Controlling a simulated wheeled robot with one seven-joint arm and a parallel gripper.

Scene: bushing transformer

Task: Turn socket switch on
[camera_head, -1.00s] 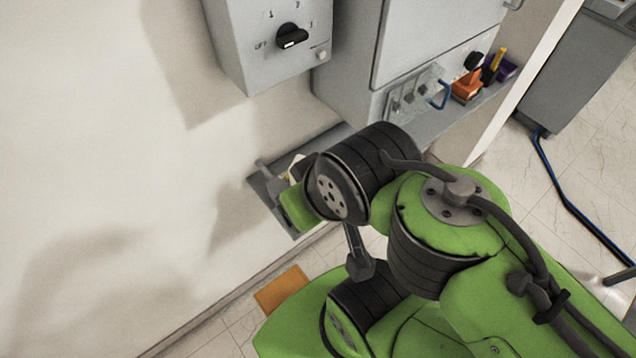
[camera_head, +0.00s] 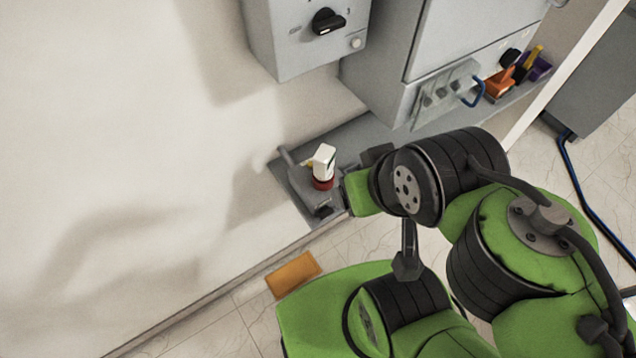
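A grey wall box (camera_head: 290,55) at the top centre carries a black rotary knob (camera_head: 327,21) with a pale mark on it. Printed marks stand around the knob, and a small round pale button (camera_head: 355,43) sits below right of it. I cannot tell for certain whether this knob is the socket switch. My green and black arm fills the lower right, well below the box. My gripper's fingers do not show. A dark part beside the arm's green end link may belong to it, but this is unclear. Nothing of mine touches the knob.
A grey shelf (camera_head: 365,135) along the wall holds a white and red item (camera_head: 323,167) beside my arm. Orange, yellow and purple items (camera_head: 500,84) sit farther right by a grey cabinet (camera_head: 390,60). An orange block (camera_head: 293,275) lies on the floor.

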